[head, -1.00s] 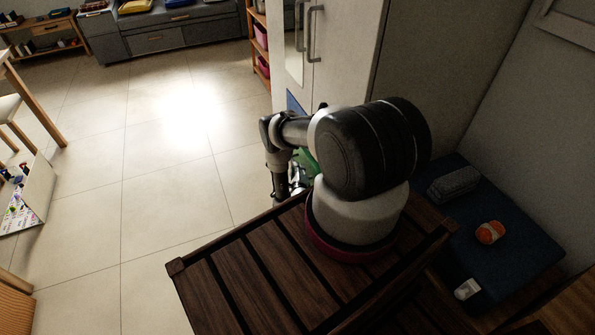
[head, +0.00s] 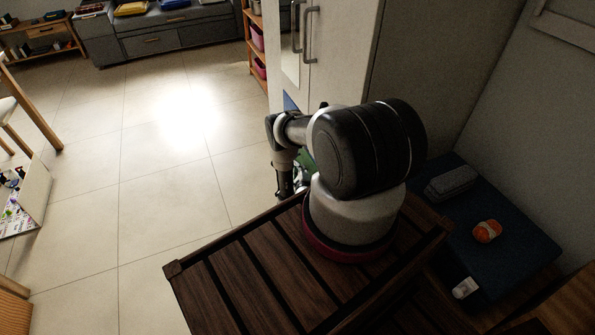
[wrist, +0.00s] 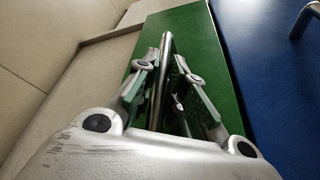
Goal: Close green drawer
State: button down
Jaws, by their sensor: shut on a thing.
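The green drawer (wrist: 200,28) shows its front in the wrist view, with a metal bar handle (wrist: 166,52) running along it. My gripper (wrist: 168,70) is at this front, its two fingers on either side of the bar and shut on it. The fingers hide part of the bar. In the head view only a small green patch of the drawer (head: 305,158) shows behind my arm. How far the drawer stands out cannot be told there.
A blue front (wrist: 270,60) with its own metal handle lies right of the green one. A tall white cabinet (head: 345,60) stands behind my arm. A blue mat (head: 500,225) with small items lies at right. The tiled floor (head: 165,190) at left is clear.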

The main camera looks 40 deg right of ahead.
jog(key=c, duration=1.8)
grip_release()
jog(key=shift+s+d, duration=0.1)
jog(key=shift+d, duration=0.15)
jog(key=shift+o, duration=0.2)
jog(key=v, duration=1.2)
jog(key=shift+a, duration=0.1)
